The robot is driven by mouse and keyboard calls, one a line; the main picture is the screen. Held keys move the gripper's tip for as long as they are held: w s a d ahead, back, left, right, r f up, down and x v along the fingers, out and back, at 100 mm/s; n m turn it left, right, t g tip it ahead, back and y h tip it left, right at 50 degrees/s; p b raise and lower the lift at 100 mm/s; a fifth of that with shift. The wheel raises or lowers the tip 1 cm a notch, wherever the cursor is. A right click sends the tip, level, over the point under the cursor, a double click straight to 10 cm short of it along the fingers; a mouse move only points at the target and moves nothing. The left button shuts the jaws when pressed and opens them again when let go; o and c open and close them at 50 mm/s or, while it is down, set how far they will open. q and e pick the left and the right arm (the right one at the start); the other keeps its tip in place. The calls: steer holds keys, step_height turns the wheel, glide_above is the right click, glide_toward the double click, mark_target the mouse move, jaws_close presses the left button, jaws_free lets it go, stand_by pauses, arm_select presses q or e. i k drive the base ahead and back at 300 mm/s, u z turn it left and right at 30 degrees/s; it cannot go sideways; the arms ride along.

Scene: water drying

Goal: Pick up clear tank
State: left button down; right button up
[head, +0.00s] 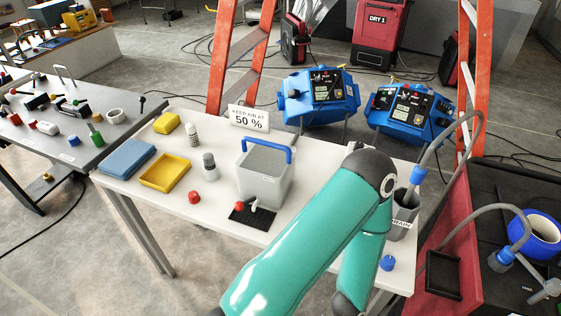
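The clear tank (264,184) is a translucent box with a blue handle (266,150) raised across its top. It stands upright on the white table, near the middle. A small tap with a red part (252,204) is at its lower front, over a black mat (252,218). My teal arm crosses the right half of the table, close to the tank's right side. No fingertips of either gripper show, so I cannot see what they hold.
A sign (249,118) stands behind the tank. Orange ladders and blue machines stand beyond.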

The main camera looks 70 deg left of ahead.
mark_target(265, 169)
steer(key=u, duration=0.1)
steer(key=k, duration=1)
steer(key=z, duration=1.05)
steer(key=i, duration=0.1)
steer(key=u, duration=2.6)
steer(key=i, duration=0.6)
steer(key=z, duration=0.3)
steer(key=k, duration=0.8)
steer(key=u, duration=0.25)
steer(key=i, duration=0.55)
